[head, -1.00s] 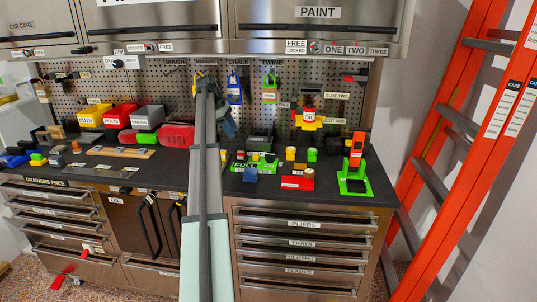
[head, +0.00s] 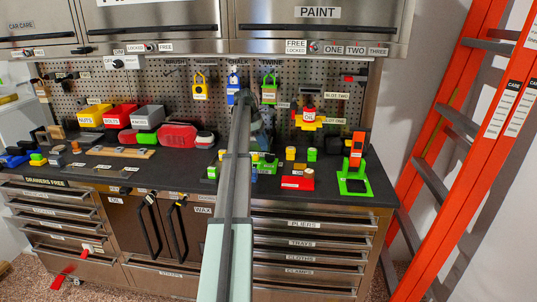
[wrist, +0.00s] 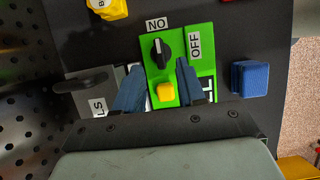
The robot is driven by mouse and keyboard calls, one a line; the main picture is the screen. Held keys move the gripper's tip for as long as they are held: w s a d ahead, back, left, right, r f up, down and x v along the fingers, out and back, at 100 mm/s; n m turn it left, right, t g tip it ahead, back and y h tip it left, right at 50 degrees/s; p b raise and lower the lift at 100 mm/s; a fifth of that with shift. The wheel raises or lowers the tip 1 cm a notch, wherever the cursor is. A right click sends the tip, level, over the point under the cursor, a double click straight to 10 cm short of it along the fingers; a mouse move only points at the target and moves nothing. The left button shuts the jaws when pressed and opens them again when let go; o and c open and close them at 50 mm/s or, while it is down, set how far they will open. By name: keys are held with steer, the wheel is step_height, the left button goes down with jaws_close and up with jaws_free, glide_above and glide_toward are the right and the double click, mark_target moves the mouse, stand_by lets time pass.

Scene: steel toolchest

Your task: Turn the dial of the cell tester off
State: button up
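The cell tester is a green panel (wrist: 184,68) below my gripper in the wrist view. Its black dial (wrist: 163,50) has a white mark at the end nearest the ON label (wrist: 157,24). The OFF label (wrist: 195,46) is to the dial's right. A yellow block or button (wrist: 166,92) is on the panel below the dial. My gripper (wrist: 158,66) is open, its blue fingers on either side of the panel's middle, the dial just beyond their tips and apparently untouched. In the head view my arm hides much of the tester (head: 268,168).
A blue block (wrist: 250,79) lies right of the tester in the wrist view, and a grey metal piece (wrist: 88,86) left of it. In the head view a red block (head: 298,183) and a green stand (head: 354,182) are to the right. A red case (head: 178,135) is to the left.

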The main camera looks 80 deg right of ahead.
mark_target(270, 157)
steer(key=shift+x, duration=2.7)
steer(key=shift+c, duration=0.3)
jaws_close()
